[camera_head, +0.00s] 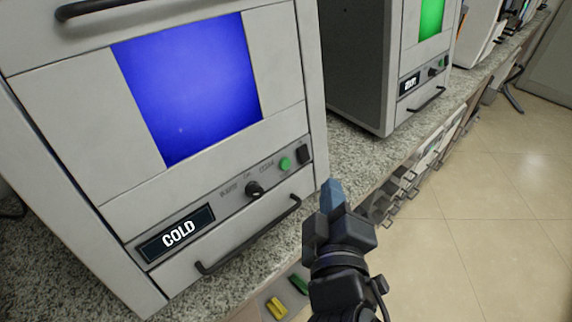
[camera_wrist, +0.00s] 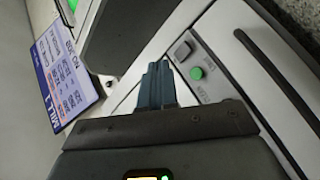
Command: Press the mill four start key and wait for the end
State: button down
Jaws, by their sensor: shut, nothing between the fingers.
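My gripper (camera_head: 333,192) is shut and empty, its blue-grey fingertips just right of the front panel of a grey machine (camera_head: 130,165) with a blue window. That panel has a round green key (camera_head: 285,164), a dark switch (camera_head: 304,154), a black knob (camera_head: 254,190) and a display (camera_head: 178,236) reading COLD. In the wrist view the closed fingers (camera_wrist: 155,86) are near a green key (camera_wrist: 197,73), apparently not covering it. A dark square switch (camera_wrist: 183,51) is beside that key.
A second machine (camera_head: 362,75) with a green window (camera_head: 431,18) and a small lit display (camera_head: 409,84) stands further along the speckled counter (camera_head: 345,150). Dark bar handles (camera_head: 250,236) jut from the fronts. Yellow (camera_head: 277,308) and green (camera_head: 299,284) pieces are below. The tiled floor (camera_head: 500,200) at right is clear.

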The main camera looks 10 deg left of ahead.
aim_at(285, 164)
jog(key=shift+w+a+f+b, duration=0.25)
jog(key=shift+w+a+b, duration=0.25)
jog(key=shift+w+a, duration=0.35)
jog(key=shift+w+a+f+b, duration=0.3)
jog(key=shift+w+a+b, duration=0.25)
jog(key=shift+a, duration=0.45)
jog(key=shift+w+a+f+b, duration=0.25)
jog(key=shift+w+a+b, duration=0.2)
jog(key=shift+w+a, duration=0.45)
jog(key=shift+a, duration=0.2)
jog(key=shift+w+a, duration=0.15)
jog(key=shift+a, duration=0.05)
